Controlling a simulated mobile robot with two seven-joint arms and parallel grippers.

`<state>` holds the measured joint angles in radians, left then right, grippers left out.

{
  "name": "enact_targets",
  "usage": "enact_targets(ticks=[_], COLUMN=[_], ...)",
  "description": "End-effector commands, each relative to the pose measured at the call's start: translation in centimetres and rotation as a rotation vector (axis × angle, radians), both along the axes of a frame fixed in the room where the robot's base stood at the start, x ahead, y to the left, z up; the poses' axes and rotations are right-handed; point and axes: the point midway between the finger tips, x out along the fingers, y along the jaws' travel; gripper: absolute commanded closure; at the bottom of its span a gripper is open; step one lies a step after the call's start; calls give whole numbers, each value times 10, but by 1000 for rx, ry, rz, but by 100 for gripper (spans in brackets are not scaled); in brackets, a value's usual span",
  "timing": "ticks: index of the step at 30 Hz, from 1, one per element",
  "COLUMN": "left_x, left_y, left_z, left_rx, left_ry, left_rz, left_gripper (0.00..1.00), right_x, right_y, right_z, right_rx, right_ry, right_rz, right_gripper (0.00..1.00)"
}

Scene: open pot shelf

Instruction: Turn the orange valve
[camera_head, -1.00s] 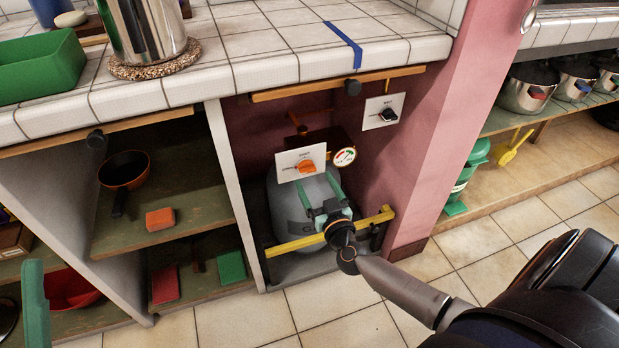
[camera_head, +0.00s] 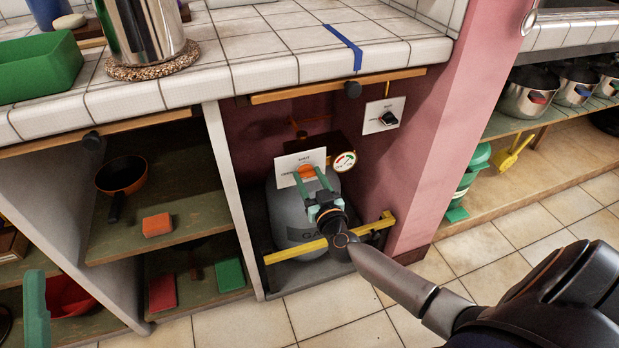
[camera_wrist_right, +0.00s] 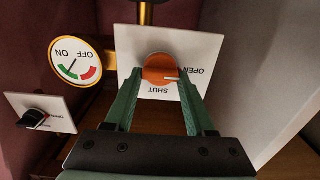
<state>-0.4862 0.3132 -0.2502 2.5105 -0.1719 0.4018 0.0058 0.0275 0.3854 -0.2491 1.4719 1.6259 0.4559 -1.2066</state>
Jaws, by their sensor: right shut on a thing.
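The knob's white mark points to the right there, toward the word OPEN. In the head view my right gripper (camera_head: 310,176) reaches up to the valve and its fingers partly cover it. A green finger of my left gripper (camera_head: 35,308) shows at the lower left; its opening cannot be seen.
A round gauge (camera_head: 344,161) is right of the valve plate, and a black knob (camera_head: 389,118) on another plate is higher up. A grey gas cylinder (camera_head: 287,210) stands below, behind a yellow bar (camera_head: 290,250). The pink pillar (camera_head: 440,150) bounds the alcove on the right.

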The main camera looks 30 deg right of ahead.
Motion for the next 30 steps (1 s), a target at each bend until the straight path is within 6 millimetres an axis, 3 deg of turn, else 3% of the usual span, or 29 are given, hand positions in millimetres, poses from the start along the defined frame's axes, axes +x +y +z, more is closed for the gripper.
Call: enact_targets(ticks=[2, 13, 23, 30], left_x=[0, 0, 0, 0], left_y=[0, 0, 0, 1], left_z=[0, 0, 4, 12], left_rx=[0, -1, -2, -6], left_ry=[0, 0, 0, -3], left_rz=[0, -1, -1, -2], left_gripper=[50, 50, 50, 50], right_x=[0, 0, 0, -1], right_y=[0, 0, 0, 0], right_z=[0, 0, 0, 1], right_rx=[0, 0, 49, 196], right_ry=[0, 0, -11, -44], right_rz=[0, 0, 0, 0], right_gripper=[60, 100, 100, 100])
